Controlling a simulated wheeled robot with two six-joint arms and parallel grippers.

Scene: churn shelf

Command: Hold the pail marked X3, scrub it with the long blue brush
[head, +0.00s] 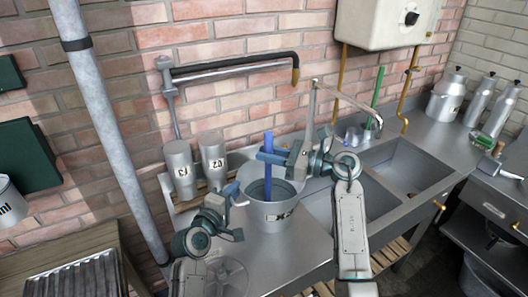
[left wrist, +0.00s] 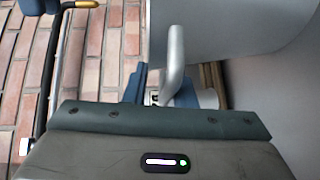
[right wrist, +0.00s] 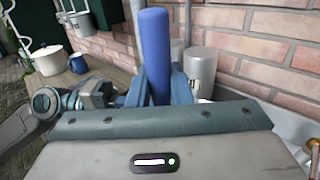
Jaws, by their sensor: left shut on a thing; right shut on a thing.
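The grey metal pail (head: 262,222) stands on the steel counter left of the sinks; its dark mark, tilted in the head view, appears to read X3. My left gripper (head: 234,191) is shut on the pail's side handle; in the left wrist view the handle (left wrist: 175,60) is a grey bent bar between the fingers, beside the pail wall (left wrist: 225,35). The long blue brush (head: 268,172) stands nearly upright with its lower end inside the pail. My right gripper (head: 267,157) is shut on its shaft above the rim. The shaft also shows in the right wrist view (right wrist: 155,45). The bristles are hidden.
Two marked metal cans (head: 213,160) stand behind the pail against the brick wall. A double sink (head: 400,165) lies to the right, with a tap and a green-handled thing (head: 377,86) behind it. Milk cans (head: 446,96) stand farther right. A pipe (head: 105,125) rises at left.

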